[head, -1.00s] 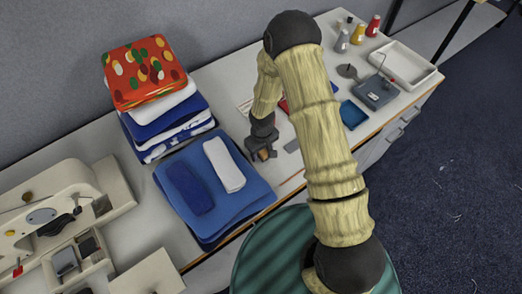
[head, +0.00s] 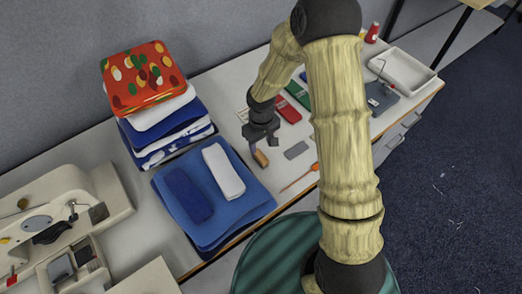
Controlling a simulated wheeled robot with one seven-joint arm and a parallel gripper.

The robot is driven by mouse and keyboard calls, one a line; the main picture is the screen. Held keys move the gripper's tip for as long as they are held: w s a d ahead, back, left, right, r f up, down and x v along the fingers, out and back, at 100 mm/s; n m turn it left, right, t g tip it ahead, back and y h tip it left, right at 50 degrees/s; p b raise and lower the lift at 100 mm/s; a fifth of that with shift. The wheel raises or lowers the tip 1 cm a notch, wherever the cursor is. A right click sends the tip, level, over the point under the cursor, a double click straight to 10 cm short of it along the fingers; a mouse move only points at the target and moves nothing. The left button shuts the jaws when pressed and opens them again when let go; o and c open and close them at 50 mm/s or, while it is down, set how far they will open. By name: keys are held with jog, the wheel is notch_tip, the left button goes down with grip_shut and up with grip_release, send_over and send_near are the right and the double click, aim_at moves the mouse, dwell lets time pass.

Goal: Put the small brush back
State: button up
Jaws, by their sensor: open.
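A small tan piece with a bluish-purple part beside it, which looks like the small brush (head: 261,159), is at the table's front part, just right of the folded blue cloths. My gripper (head: 257,143) is open directly above it, pointing down. The gripper hides the top of the brush's bluish part. I cannot tell whether the fingers touch it.
Folded blue cloths (head: 240,205) lie left of the gripper, with a taller cloth stack (head: 160,140) behind. A grey rectangle (head: 297,150), an orange-handled tool (head: 300,179) and red (head: 287,109) and green (head: 298,94) items lie right. A white tray (head: 402,69) stands far right.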

notch_tip(320, 180, up, 3)
jog(key=shift+f, duration=0.1)
dwell(0.6)
jog(key=s+d+r+m+t, duration=0.2)
jog(key=s+d+r+m, duration=0.4)
jog(key=s+d+r, duration=0.6)
notch_tip(320, 180, up, 2)
jog(key=shift+s+d+r+m+t, duration=0.2)
jog(key=shift+d+m+t, duration=0.15)
jog(key=shift+d, duration=0.35)
